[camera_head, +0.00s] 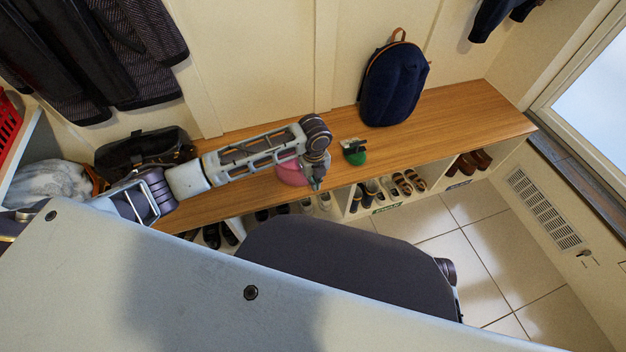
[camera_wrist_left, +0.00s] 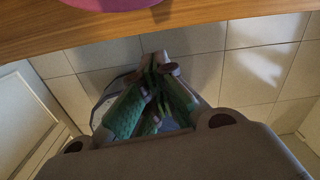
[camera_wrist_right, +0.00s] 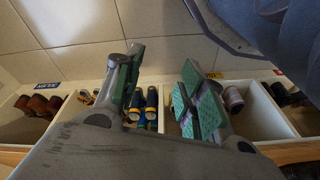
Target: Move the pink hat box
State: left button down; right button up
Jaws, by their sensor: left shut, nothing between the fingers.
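The pink hat box (camera_head: 288,174) sits on the wooden bench, partly hidden behind my left arm in the head view. Its pink lower edge also shows at the top of the left wrist view (camera_wrist_left: 112,3). My left gripper (camera_head: 317,184) is at the right side of the box in the head view, pointing down near the bench's front edge. Its fingers (camera_wrist_left: 155,68) are together and empty, with floor tiles behind them. My right gripper (camera_wrist_right: 160,75) is open and empty in the right wrist view, with shoe cubbies behind its fingers. I cannot make it out in the head view.
The wooden bench (camera_head: 455,112) has shoe cubbies below. Dark coats (camera_head: 95,50) hang at left. The bench's right end is clear, as is the tiled floor (camera_head: 490,215).

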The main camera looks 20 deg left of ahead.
pick_arm(q)
jog(key=f+b, duration=0.1)
jog(key=f, duration=0.2)
jog(key=w+a+f+b, duration=0.1)
jog(key=f, duration=0.1)
jog(key=f+b, duration=0.1)
jog(key=f, duration=0.2)
jog(key=shift+w+a+f+b, duration=0.25)
jog(key=shift+w+f+b, duration=0.05)
jog(key=shift+f+b, duration=0.05)
jog(key=shift+w+a, duration=0.45)
jog(key=shift+w+a+r, duration=0.1)
jog(key=shift+w+a, duration=0.05)
jog(key=shift+w, duration=0.05)
pick_arm(e)
notch_tip(320, 180, up, 6)
jog(key=a+t, duration=0.1)
jog(key=shift+w+y, duration=0.25)
jog(key=shift+y, duration=0.05)
pick_arm(q)
jog(key=shift+w, duration=0.1)
